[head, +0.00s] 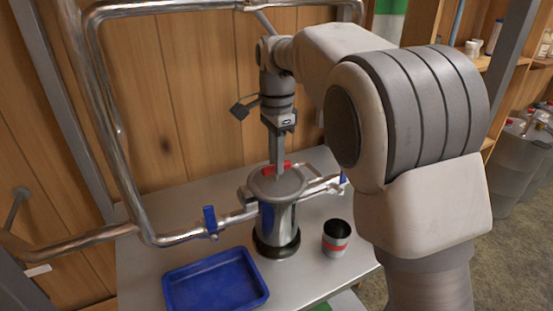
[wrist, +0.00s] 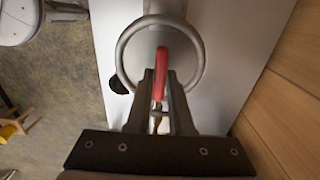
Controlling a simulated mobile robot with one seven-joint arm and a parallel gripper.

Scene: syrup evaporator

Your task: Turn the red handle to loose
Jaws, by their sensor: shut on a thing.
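The red handle (head: 277,168) sits on top of the upright metal canister (head: 278,215) on the table. In the wrist view the red handle (wrist: 161,70) shows as a narrow red bar, upright in the picture, inside the canister's round rim. My gripper (head: 277,165) points down at the lid from above. In the wrist view my gripper (wrist: 160,95) has its two fingers on either side of the near part of the handle, shut on it. The far end of the handle sticks out past the fingertips. Any loose or tight marking cannot be made out.
Metal pipes with a blue valve lever (head: 210,220) run left of the canister, and another blue lever (head: 343,178) is at right. A blue tray (head: 216,284) and a dark cup with a red band (head: 336,238) stand on the table (head: 140,262). A wooden wall (head: 170,110) is close behind.

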